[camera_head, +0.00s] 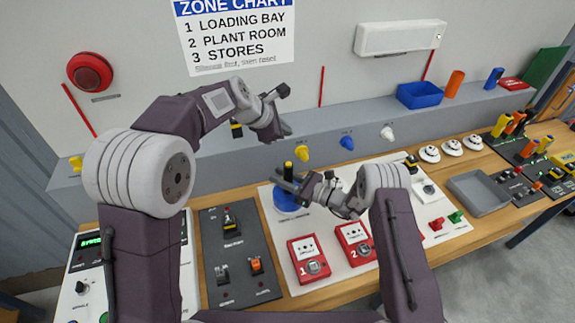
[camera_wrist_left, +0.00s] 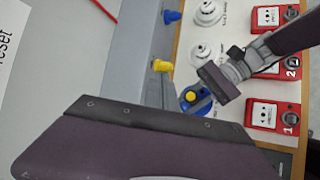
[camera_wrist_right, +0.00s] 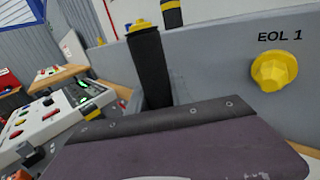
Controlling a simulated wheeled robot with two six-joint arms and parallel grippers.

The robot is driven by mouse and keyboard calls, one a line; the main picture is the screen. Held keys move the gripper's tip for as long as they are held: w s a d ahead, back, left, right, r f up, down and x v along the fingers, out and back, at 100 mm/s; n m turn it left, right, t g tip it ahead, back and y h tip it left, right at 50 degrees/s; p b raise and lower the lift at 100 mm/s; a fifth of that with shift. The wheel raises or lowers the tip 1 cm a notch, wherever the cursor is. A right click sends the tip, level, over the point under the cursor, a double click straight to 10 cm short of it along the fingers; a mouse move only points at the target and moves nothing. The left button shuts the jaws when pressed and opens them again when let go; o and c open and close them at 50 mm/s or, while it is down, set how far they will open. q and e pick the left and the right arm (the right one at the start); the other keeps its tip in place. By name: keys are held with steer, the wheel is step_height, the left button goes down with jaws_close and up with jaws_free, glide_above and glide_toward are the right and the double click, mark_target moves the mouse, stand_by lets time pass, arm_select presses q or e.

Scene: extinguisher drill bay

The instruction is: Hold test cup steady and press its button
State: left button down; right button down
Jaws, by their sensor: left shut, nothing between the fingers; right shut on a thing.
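The test cup (camera_head: 289,167) is a dark upright cylinder with a yellow button on top, standing over a round blue base (camera_head: 287,203). My right gripper (camera_head: 290,184) is shut on the cup from the right side. In the right wrist view the cup (camera_wrist_right: 151,68) rises just beyond the purple jaw. The left wrist view shows the yellow button (camera_wrist_left: 191,97) from above beside my right gripper. My left gripper (camera_head: 274,112) is shut and empty, higher than the cup and apart from it, a little to its left. Its jaw covers the lower part of the left wrist view.
Yellow (camera_head: 302,154), blue (camera_head: 347,142) and white (camera_head: 388,133) knobs stick out of the grey ledge behind the cup. Two red call points (camera_head: 308,260) (camera_head: 356,243) stand in front. A dark switch panel (camera_head: 265,283) lies left. Wall space above the ledge is open.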

mark_target(288, 165)
steer(key=shift+s, duration=0.1)
arm_select(q)
steer(key=shift+t, duration=0.3)
steer(key=s, duration=0.1)
steer(key=s+r, duration=0.2)
steer(key=shift+s+d+r, duration=0.15)
steer(key=shift+s+d, duration=0.05)
steer(key=shift+d, duration=0.05)
steer(key=shift+f, duration=4.45)
steer(key=shift+f, duration=0.4)
